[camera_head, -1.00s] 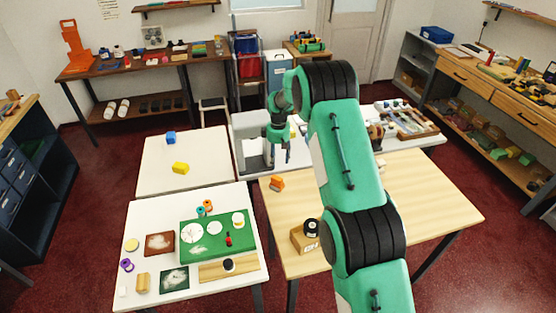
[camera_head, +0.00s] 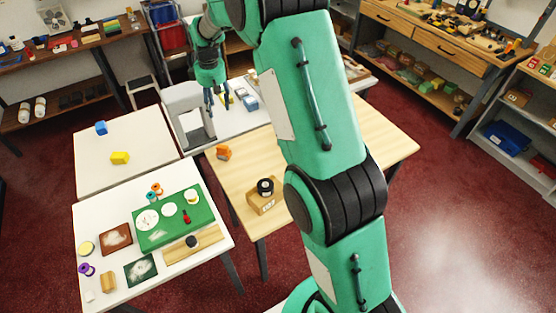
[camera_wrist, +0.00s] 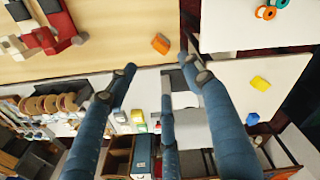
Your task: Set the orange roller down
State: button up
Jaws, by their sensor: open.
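A small orange spool-shaped roller (camera_head: 156,186) stands on the white front-left table, by the back edge of the green mat (camera_head: 200,225). A teal one (camera_head: 151,195) is right beside it. The orange roller also shows at the top right of the wrist view (camera_wrist: 265,12). My gripper (camera_head: 216,98) hangs beyond the tables near the back counter, well apart from the roller. In the wrist view its fingers (camera_wrist: 160,75) are spread with nothing between them.
An orange block (camera_head: 223,152) and a wooden box (camera_head: 264,201) with a black item are on the wooden table (camera_head: 240,185). A grey frame (camera_head: 187,112) stands near my gripper. The white back-left table (camera_head: 125,135) holds a yellow block, a blue block and much free room.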

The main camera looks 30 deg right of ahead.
jog(key=s+a+r+m+t, duration=0.2)
jog(key=s+r+m, duration=0.1)
jog(key=s+r, duration=1.9)
jog(key=s+f+m+t, duration=0.1)
jog(key=s+m, duration=0.3)
jog(key=s, duration=2.5)
jog(key=shift+a+t, duration=0.25)
jog(key=shift+t, duration=0.45)
jog(key=shift+f, duration=0.1)
notch_tip(320, 180, down, 8)
jog(key=b, duration=0.7)
jog(key=shift+r+b, duration=0.25)
jog(key=shift+b, duration=0.15)
